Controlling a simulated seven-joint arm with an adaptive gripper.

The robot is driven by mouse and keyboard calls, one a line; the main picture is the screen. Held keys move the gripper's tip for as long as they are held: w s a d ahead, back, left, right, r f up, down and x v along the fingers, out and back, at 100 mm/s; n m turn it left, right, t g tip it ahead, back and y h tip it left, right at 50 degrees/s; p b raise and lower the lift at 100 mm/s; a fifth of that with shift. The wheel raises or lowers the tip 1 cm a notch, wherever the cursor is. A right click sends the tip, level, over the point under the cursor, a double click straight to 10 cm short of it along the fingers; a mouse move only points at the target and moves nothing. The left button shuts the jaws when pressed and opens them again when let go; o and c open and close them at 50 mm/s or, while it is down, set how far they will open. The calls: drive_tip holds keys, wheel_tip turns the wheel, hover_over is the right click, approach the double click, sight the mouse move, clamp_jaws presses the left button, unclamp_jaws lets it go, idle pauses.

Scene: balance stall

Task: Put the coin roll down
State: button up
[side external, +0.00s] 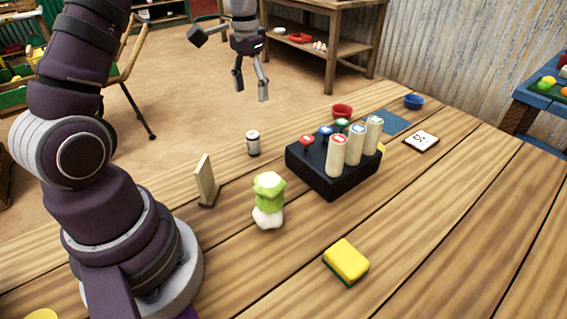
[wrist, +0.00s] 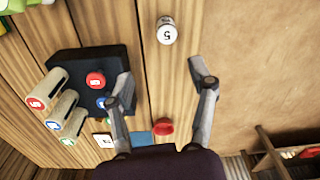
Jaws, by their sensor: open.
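A small white-and-grey cylinder (side external: 253,143), likely the coin roll, stands upright on the wooden table. In the wrist view the cylinder (wrist: 167,35) shows a white top marked 5. My gripper (side external: 251,90) is open and empty, raised above the cylinder with clear space between them. In the wrist view the two fingers of my gripper (wrist: 161,76) are spread apart, and the cylinder shows beyond their tips, touching neither.
A black block (side external: 325,178) with coloured knobs and several cream tubes (side external: 338,157) stands right of the cylinder. A wooden upright (side external: 205,182), a green-and-white stack (side external: 268,201) and a yellow sponge (side external: 346,261) are nearer. Red (side external: 342,111) and blue (side external: 414,101) bowls lie behind.

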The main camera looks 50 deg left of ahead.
drive_tip(key=s+d+r+m+t, duration=0.1)
drive_tip(key=s+d+r+t, duration=0.1)
drive_tip(key=s+d+r, duration=0.45)
drive_tip(key=s+d+m+t, duration=0.1)
drive_tip(key=s+d+t, duration=0.2)
drive_tip(key=s+d, duration=0.3)
drive_tip(key=shift+d+f, duration=0.15)
drive_tip(key=shift+d, duration=0.5)
